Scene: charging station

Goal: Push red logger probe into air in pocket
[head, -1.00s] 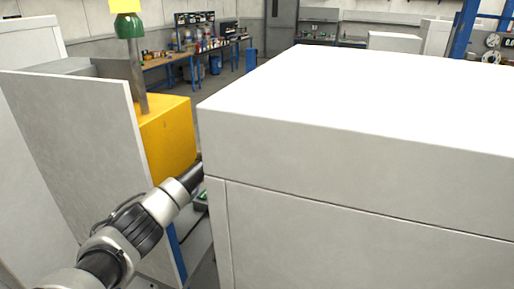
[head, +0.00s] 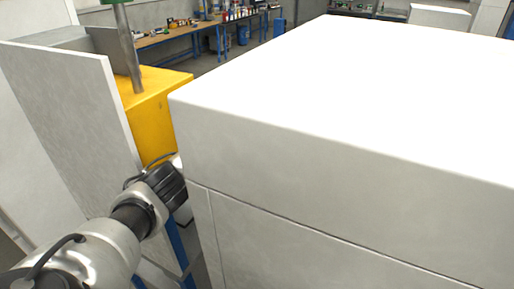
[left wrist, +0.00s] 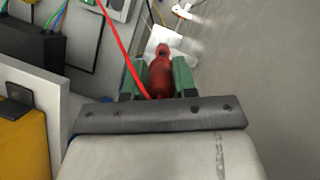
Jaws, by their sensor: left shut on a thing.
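The red logger probe (left wrist: 160,76) is between the green fingers of my left gripper (left wrist: 157,70) in the left wrist view. The gripper is shut on it, and a thin red cable (left wrist: 117,45) runs from the probe up to the left. The probe's nose points at a pale metal plate (left wrist: 178,45) just ahead; I cannot tell whether they touch. The air in pocket cannot be made out for certain. In the head view my left gripper is hidden behind the large white cabinet (head: 290,190). My right gripper is not in view.
The arm reaches through the narrow gap beside the cabinet. In the left wrist view, black boxes (left wrist: 30,45) with wires are at upper left and a grey wall (left wrist: 265,80) is at right.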

